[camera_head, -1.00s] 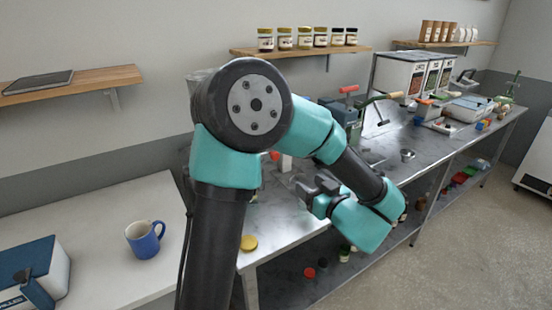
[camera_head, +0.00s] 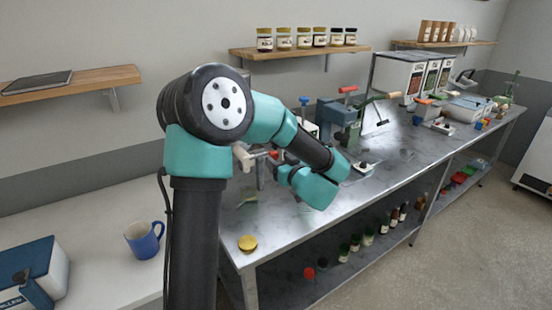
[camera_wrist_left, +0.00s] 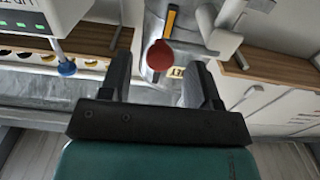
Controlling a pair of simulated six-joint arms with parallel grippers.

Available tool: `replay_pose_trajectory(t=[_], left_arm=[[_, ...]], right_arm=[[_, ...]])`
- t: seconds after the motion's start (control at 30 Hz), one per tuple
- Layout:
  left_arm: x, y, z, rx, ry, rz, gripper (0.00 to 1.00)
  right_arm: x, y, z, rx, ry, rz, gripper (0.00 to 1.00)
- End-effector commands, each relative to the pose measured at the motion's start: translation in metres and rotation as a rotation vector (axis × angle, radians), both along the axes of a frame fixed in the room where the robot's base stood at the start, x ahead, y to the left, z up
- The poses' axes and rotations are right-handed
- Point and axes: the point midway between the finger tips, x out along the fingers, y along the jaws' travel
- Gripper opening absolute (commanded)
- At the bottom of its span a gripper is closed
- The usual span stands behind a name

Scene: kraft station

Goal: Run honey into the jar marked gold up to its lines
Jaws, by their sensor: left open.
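My left gripper (camera_head: 282,168) is open, in front of a pale tap-like fitting (camera_head: 243,157) with a red end (camera_head: 275,154) at the near end of the steel bench. In the left wrist view a round red knob (camera_wrist_left: 160,55) shows between the open fingers of the left gripper (camera_wrist_left: 162,70); I cannot tell whether they touch it. A yellow strip (camera_wrist_left: 171,20) stands behind the knob. A gold lid (camera_head: 247,243) lies on the bench's near corner. A faint clear object, perhaps a glass jar (camera_head: 248,198), stands behind it, partly covered by my arm. No gold marking or honey is readable. My right gripper is out of view.
A white unit with green lights (camera_wrist_left: 25,20) and a blue knob (camera_wrist_left: 67,68) is close to the left finger in the wrist view. A blue mug (camera_head: 143,240) is on the white table. Bottles stand on the lower shelf.

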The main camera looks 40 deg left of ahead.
Motion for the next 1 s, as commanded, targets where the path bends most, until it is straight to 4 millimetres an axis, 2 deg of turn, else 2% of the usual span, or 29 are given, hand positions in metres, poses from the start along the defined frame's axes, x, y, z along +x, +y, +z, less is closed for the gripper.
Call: replay_pose_trajectory(t=[0.2, 0.5, 1.0], left_arm=[[0.005, 0.019, 0.000, 0.000, 0.001, 0.001, 0.57], [0.006, 0.020, 0.000, 0.000, 0.001, 0.000, 0.57], [0.006, 0.020, 0.000, 0.000, 0.000, 0.000, 0.10]], right_arm=[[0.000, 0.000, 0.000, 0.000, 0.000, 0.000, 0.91], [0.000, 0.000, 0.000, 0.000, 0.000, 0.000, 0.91], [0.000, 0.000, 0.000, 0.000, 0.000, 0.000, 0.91]])
